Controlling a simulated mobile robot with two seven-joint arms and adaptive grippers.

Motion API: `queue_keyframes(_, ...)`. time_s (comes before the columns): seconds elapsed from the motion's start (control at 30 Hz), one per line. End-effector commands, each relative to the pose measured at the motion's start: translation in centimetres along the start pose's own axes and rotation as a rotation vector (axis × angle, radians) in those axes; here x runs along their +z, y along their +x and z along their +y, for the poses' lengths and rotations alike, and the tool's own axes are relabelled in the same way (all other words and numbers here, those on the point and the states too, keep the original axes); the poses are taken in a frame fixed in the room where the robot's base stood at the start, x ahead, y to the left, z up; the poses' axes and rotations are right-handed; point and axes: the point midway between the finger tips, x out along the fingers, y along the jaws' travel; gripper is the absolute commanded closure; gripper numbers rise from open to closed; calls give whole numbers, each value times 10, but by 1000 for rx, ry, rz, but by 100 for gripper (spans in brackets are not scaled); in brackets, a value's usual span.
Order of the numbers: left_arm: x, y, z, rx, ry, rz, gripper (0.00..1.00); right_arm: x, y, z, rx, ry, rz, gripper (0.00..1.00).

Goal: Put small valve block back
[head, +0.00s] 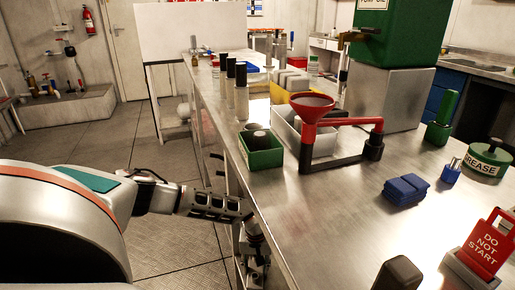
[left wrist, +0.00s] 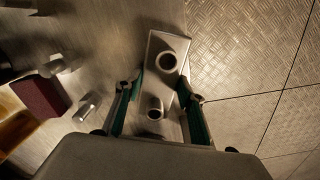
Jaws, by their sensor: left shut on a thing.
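The small valve block (left wrist: 160,85) is a grey metal piece with two round ports, seen in the left wrist view. My left gripper (left wrist: 160,92) is shut on it, with one green-padded finger on each side. In the head view my left gripper (head: 257,255) hangs at the left side of the bench, below the level of its top. The block cannot be made out clearly there. I cannot tell whether the block touches the metal surface beneath it. My right gripper is not in view.
The left wrist view shows a metal surface (left wrist: 90,25) with a dark red block (left wrist: 42,97) and small metal cylinders, and floor plates (left wrist: 255,60) at right. The steel bench (head: 320,215) carries a green bin (head: 262,156), a red funnel (head: 309,108) and blue pads (head: 404,190).

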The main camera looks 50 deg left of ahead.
Motion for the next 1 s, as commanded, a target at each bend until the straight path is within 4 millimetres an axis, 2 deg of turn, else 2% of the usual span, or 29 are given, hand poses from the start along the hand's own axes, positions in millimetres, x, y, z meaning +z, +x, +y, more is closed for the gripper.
queue_keyframes(0.03,-2,-5,3,6,-1,4,100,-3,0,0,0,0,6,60)
queue_keyframes(0.27,-2,-1,2,5,-1,3,100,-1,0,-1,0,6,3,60)
queue_keyframes(0.3,-1,0,1,3,0,2,54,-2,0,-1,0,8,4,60)
queue_keyframes(0.33,-1,0,1,3,0,2,46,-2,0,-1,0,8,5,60)
queue_keyframes(0.73,0,-3,1,2,0,1,45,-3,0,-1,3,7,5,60)
queue_keyframes(0.87,-2,-20,3,7,1,6,45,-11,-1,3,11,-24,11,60)
queue_keyframes(1.0,-4,-51,5,13,0,11,45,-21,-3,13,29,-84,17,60)
